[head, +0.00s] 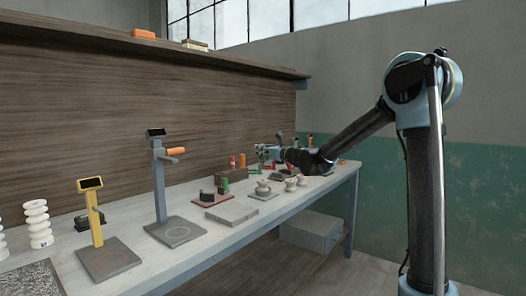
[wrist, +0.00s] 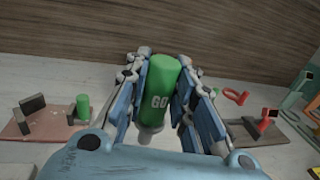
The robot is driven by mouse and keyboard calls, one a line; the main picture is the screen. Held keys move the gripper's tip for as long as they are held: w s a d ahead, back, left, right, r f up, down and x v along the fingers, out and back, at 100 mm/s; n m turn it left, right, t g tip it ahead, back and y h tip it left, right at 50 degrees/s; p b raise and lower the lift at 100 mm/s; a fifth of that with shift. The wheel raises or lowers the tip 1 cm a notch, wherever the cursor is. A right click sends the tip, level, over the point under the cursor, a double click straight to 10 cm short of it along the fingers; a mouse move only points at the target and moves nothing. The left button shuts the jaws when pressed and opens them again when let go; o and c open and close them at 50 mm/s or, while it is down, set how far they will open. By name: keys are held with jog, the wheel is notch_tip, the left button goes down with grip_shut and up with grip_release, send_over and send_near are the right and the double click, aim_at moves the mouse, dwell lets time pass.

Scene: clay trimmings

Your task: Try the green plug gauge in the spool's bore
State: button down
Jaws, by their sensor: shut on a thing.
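My gripper (wrist: 162,95) is shut on the green plug gauge (wrist: 162,82), a green cylinder marked "GO". Its pale metal end (wrist: 148,137) shows below the green part, between the fingers. In the head view my gripper (head: 272,153) is small, over the far part of the bench, with a bit of green at its fingers. Pale spool-shaped pieces (head: 263,187) stand on the bench below and in front of it. I cannot tell which is the task's spool, and no bore can be made out.
A red board (wrist: 40,132) with dark blocks and another green cylinder (wrist: 83,106) lies left in the wrist view. A grey stand (head: 160,190), a yellow stand (head: 95,222) and white ribbed pieces (head: 38,225) stand nearer on the bench. A flat grey slab (head: 232,212) lies near the front edge.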

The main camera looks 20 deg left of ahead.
aim_at(264, 160)
jog(key=shift+d+f, duration=0.15)
jog(key=shift+f, duration=2.05)
jog(key=shift+s+d, duration=0.1)
jog(key=shift+f, duration=2.35)
dwell(1.8)
jog(key=shift+r, duration=4.2)
